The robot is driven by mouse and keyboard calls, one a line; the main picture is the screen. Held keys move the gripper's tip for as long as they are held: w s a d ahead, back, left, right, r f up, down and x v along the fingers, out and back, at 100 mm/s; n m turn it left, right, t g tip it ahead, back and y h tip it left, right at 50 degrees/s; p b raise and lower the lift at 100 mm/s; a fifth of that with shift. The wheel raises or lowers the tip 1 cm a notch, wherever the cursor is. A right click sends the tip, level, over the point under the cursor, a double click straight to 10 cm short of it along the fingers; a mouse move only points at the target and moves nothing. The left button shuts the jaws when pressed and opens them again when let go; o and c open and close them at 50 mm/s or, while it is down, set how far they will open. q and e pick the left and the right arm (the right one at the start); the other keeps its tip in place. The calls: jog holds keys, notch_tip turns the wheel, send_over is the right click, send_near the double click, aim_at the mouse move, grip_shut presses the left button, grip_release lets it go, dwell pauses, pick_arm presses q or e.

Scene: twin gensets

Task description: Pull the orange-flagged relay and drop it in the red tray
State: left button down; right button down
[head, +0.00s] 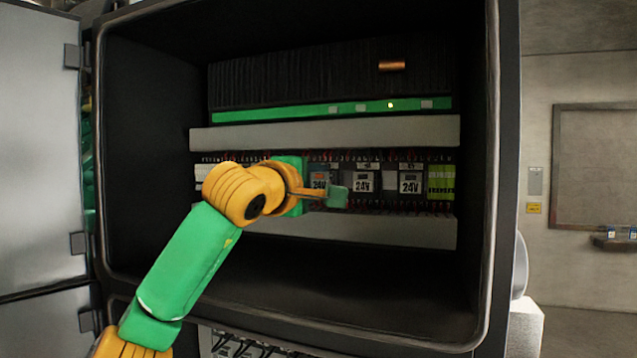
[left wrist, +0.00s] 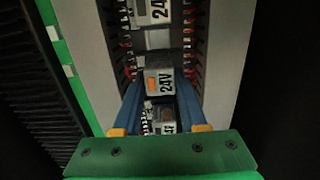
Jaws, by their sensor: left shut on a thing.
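The orange-flagged relay (left wrist: 152,82) is a grey block with a "24V" label, shown in the left wrist view between the two blue fingers of my left gripper (left wrist: 159,92). The gripper is shut on it. In the head view my left gripper (head: 333,196) reaches into the cabinet at the relay row and covers part of it. I cannot tell whether the relay is still fully seated. Other 24V relays stand in the same row, one (head: 410,182) to the right. The red tray is not in view, nor is my right gripper.
The open dark cabinet (head: 330,285) surrounds the row with deep walls. Pale ducts (head: 400,131) run above and below it, with red wires close to the relays. A green strip (head: 300,113) and black fins lie higher up. The cabinet's lower front is clear.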

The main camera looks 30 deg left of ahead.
pick_arm(q)
jog(key=shift+f, duration=0.2)
jog(key=shift+s+d+r, duration=0.15)
jog(key=shift+s, duration=0.4)
jog(key=shift+s+b, duration=0.4)
jog(key=shift+b, duration=0.15)
jog(key=shift+s+d, duration=0.1)
jog(key=s+b, duration=0.1)
jog(key=s, duration=0.1)
jog(key=s+d+b, duration=0.1)
jog(key=s, duration=0.2)
jog(key=shift+s+d, duration=0.15)
